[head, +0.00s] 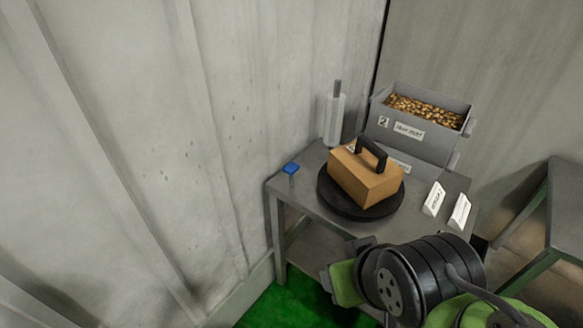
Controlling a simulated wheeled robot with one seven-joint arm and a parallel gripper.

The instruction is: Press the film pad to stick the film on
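A small blue pad (291,168) sits at the left corner of the grey table (307,187); it may be the film pad. A tan box (363,180) with a black handle (371,152) sits on a black round turntable (353,208). A pale upright roll (334,118) with a grey top, perhaps the film, stands at the back of the table. My green and black arm is at the lower right, in front of the table. Its end, my gripper (344,268), is below and right of the blue pad, clear of it. Its fingers cannot be made out clearly.
A grey bin (437,145) of brown pieces, with a label and the number 2, stands at the back right. Two white cards (434,199) stand at the table's right. Pale walls close off the left and back. Another table (566,205) is at far right.

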